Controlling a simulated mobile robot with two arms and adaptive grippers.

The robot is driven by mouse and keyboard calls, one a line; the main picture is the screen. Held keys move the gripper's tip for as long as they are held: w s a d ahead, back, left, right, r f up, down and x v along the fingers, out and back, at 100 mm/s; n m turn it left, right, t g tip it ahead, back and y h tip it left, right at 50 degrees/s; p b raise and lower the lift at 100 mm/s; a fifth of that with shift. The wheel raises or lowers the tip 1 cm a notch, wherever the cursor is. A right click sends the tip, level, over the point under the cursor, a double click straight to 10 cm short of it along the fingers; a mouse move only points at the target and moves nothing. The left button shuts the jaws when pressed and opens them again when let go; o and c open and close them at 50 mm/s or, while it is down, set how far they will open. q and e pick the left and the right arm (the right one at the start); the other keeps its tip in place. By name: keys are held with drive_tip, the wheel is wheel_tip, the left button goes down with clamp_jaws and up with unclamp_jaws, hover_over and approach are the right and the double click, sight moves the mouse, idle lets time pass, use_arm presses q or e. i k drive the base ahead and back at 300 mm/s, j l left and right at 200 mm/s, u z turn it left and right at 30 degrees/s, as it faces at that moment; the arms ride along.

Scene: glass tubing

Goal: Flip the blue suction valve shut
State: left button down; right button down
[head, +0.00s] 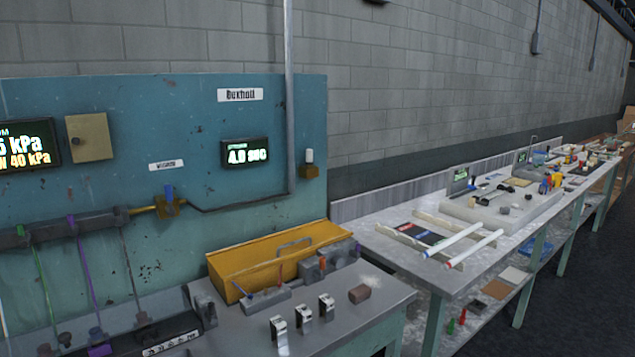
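A valve with a small blue lever (169,193) sits on a brass body (170,209) on the teal wall panel, left of centre in the head view. The lever points upward, across the roughly level pipe run. A small white label (166,165) is above it, its text too small to read surely. Another, smaller blue handle (240,289) stands tilted on a grey block on the bench below. Neither of my grippers shows in the head view.
A dark manifold (70,226) with hanging coloured tubes is left of the valve. A display (246,153) and a grey vertical pipe (290,90) are to its right. A long cluttered table (385,248) extends right.

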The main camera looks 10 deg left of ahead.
sight(169, 209)
drive_tip(key=u, duration=0.4)
drive_tip(key=j+u, duration=0.15)
drive_tip(key=u, duration=0.6)
drive_tip(key=i, duration=0.05)
